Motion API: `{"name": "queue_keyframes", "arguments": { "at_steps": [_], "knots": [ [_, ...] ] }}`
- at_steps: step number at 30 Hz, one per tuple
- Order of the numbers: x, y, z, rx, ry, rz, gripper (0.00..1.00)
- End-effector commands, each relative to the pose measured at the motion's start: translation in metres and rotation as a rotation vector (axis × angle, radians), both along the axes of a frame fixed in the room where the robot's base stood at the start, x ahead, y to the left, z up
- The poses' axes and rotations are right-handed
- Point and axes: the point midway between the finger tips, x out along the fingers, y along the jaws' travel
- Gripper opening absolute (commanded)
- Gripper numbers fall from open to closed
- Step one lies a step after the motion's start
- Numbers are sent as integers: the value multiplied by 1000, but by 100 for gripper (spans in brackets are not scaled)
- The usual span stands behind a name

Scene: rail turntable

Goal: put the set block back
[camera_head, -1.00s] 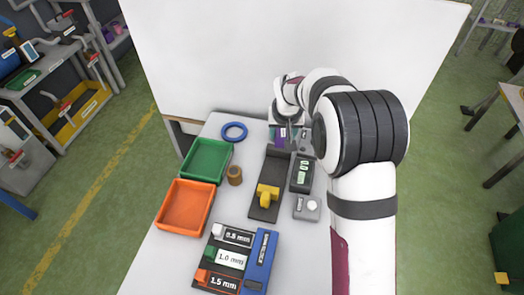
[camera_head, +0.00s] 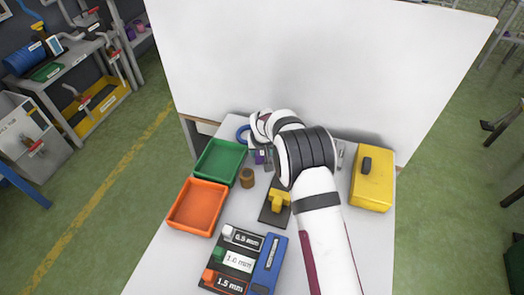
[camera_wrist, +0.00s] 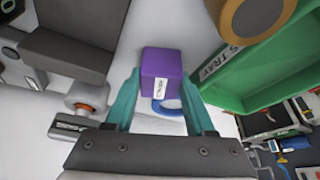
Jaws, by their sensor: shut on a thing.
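The set block, a purple block (camera_wrist: 161,72) with a small white label, sits between the teal fingers of my gripper (camera_wrist: 160,85) in the wrist view. My gripper is shut on it. In the head view, a bit of the purple block (camera_head: 260,157) shows below my wrist, near the far end of the table. The label is too small to read. A blue ring (camera_head: 242,133) lies flat beside the gripper, and in the wrist view the ring (camera_wrist: 168,107) shows partly behind the block.
A green tray (camera_head: 203,177), an orange tray (camera_head: 173,217) and a brown cylinder (camera_head: 247,178) stand at left. A marked rack (camera_head: 270,278) is in front. A dark slide with a yellow knob (camera_head: 279,201) is mid-table. A yellow case (camera_head: 372,190) stands at right.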

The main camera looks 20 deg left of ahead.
Motion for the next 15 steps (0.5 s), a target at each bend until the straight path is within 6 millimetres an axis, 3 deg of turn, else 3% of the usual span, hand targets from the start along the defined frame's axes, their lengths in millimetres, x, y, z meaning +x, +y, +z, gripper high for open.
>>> {"name": "queue_keyframes", "arguments": {
  "at_steps": [7,8,9,15],
  "knots": [
    [0,0,-2,0,-1,0,0],
    [0,0,-2,0,0,0,60],
    [0,0,-2,0,0,-1,67],
    [0,0,-1,0,0,0,67]
  ]
}}
